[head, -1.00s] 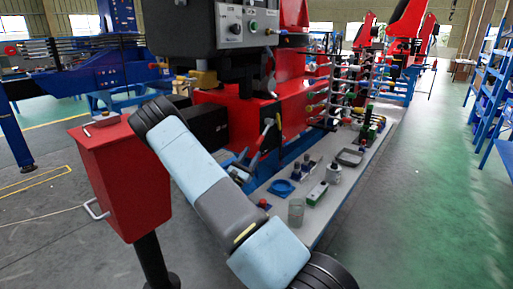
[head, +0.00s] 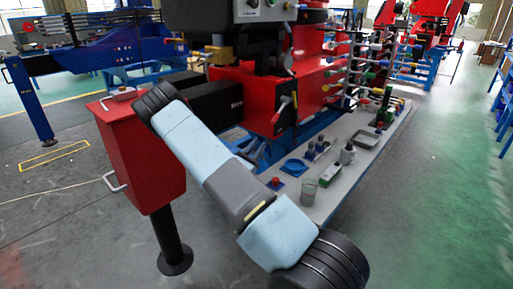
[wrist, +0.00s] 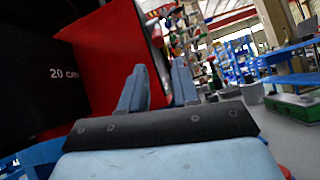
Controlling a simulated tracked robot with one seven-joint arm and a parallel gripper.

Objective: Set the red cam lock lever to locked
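A lever with a red part (head: 293,99) sits on a black plate (head: 280,118) on the front of the red block (head: 262,116) in the head view. It looks tilted; its setting is too small to read. In the wrist view my gripper (wrist: 158,85) has two blue fingers standing apart with nothing between them. The red block's face (wrist: 112,55) is beyond and left of the fingers. The lever cannot be picked out clearly there.
A grey bench (head: 345,183) right of my arm holds a blue dish (head: 295,167), a glass (head: 308,191), a green-and-white box (head: 330,173) and a tray (head: 364,139). A red box on a post (head: 140,150) stands left. Open green floor lies at the right.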

